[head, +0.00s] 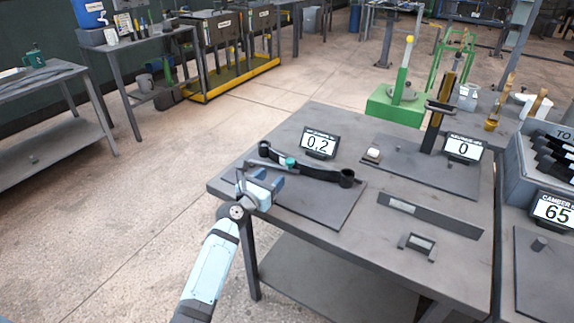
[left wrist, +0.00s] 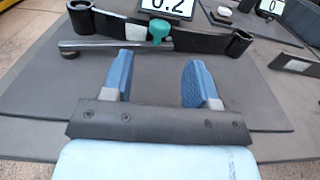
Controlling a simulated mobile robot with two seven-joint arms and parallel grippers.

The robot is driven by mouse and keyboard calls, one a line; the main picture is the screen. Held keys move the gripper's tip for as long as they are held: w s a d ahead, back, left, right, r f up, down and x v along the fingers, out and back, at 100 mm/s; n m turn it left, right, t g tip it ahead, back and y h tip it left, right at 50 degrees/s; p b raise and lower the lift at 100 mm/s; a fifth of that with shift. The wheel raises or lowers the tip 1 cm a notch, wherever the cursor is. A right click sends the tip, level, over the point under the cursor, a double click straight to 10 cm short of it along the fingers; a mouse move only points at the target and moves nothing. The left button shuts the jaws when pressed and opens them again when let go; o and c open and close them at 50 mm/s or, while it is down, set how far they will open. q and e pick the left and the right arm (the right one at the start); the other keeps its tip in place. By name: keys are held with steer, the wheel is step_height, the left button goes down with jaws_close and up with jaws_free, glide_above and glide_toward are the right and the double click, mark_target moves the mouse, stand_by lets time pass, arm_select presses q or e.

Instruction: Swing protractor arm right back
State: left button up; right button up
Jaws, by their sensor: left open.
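On the workbench, a black curved link (head: 320,172) with round eyes at its ends lies on a dark plate below a display (head: 319,143) reading 0.2. A straight grey metal bar (left wrist: 105,45), apparently the protractor arm, lies along the near side of the link in the left wrist view. A teal knob (left wrist: 160,30) sits near its right end and also shows in the head view (head: 290,162). My left gripper (head: 262,182) is open at the plate's near left. In the left wrist view its blue fingers (left wrist: 160,60) are apart, short of the bar, with nothing between them.
A second plate with an upright post (head: 438,110) and a display (head: 463,149) reading 0 stands behind right. A flat bar (head: 430,215) and a small bracket (head: 417,246) lie at right on the bench. A display (head: 553,211) reading 65 stands farther right.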

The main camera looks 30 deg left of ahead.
mark_target(287, 163)
arm_select(q)
steer(key=w, duration=0.7)
steer(key=shift+w+d+b, duration=0.4)
steer(key=shift+w, duration=0.5)
jaws_close()
